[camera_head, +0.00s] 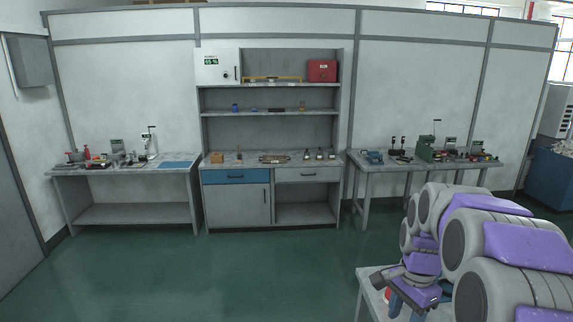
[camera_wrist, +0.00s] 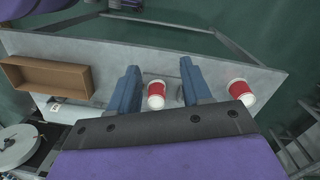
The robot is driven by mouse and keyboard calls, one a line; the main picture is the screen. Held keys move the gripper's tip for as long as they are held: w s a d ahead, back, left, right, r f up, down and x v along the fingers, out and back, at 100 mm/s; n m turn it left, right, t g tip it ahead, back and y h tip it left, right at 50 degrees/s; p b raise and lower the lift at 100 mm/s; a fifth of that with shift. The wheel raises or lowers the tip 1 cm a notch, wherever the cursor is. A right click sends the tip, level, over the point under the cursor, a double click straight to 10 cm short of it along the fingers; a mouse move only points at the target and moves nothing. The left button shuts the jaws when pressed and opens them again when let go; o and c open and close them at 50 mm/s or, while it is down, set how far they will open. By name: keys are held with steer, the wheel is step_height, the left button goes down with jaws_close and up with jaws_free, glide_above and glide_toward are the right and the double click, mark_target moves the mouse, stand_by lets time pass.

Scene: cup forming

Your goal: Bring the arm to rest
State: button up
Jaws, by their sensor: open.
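My gripper (camera_wrist: 162,84) is open, its two blue fingers spread apart in the wrist view. A red and white cup (camera_wrist: 156,96) shows between the fingers, with gaps on both sides. I cannot tell how far below the fingertips it is. A second red and white cup (camera_wrist: 242,92) stands to the right of the right finger. Both cups are on a light grey table (camera_wrist: 215,65). In the head view my gripper (camera_head: 411,304) is at the lower right, over the table corner (camera_head: 371,283), and my arm hides most of that table.
A brown open box (camera_wrist: 48,77) lies on the table's left side. A round metal object (camera_wrist: 16,146) is at the lower left of the wrist view. Across open green floor (camera_head: 240,270) stand a shelf cabinet (camera_head: 237,205), a left bench (camera_head: 125,174) and a right bench (camera_head: 358,189).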

steer(key=s+a+f+n+b, duration=0.1)
steer(key=s+a+f+n, duration=0.1)
steer(key=s, duration=0.7)
steer(key=s+a+f+n+b, duration=0.2)
steer(key=s+a+n, duration=0.3)
steer(key=s, duration=0.5)
steer(key=s+a+f+n+g+b, duration=0.1)
steer(key=s+a+f+n, duration=0.2)
steer(key=s+n, duration=0.3)
steer(key=s+a, duration=0.1)
steer(key=s, duration=0.3)
steer(key=shift+s+f, duration=0.15)
steer(key=shift+f, duration=0.25)
steer(key=shift+d, duration=0.1)
